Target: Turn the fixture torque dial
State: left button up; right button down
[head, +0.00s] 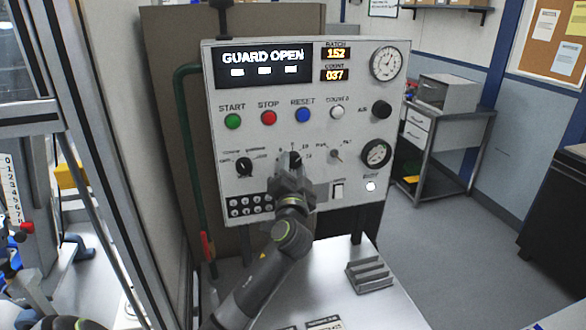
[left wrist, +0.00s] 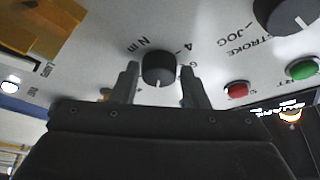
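The torque dial, a black round knob marked "N m" (left wrist: 158,67), is on the upright white control panel (head: 310,90). In the head view the dial (head: 295,159) shows just above my left gripper (head: 291,174), which partly covers it. In the left wrist view my left gripper (left wrist: 160,80) is open. Its two fingers stand on either side of the dial, with a small gap visible at each side. I cannot tell how deep the fingers reach around it. A white pointer line on the dial points down in that view. My right gripper is not in view.
Another black knob (head: 244,166) is left of the dial, and a small toggle (head: 336,155) is right. Start, stop and reset buttons (head: 268,117) are above. The display (head: 264,64) reads "GUARD OPEN". A grey ridged block (head: 369,275) lies on the white bench below.

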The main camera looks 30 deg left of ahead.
pick_arm(q)
jog(key=o, duration=0.3)
jog(key=shift+f, duration=0.1)
jog(key=shift+s+d+f, duration=0.15)
jog(key=shift+s, duration=0.05)
jog(key=b+v, duration=0.6)
jog(key=v, duration=1)
jog(key=shift+s+d, duration=0.2)
jog(key=shift+s, duration=0.15)
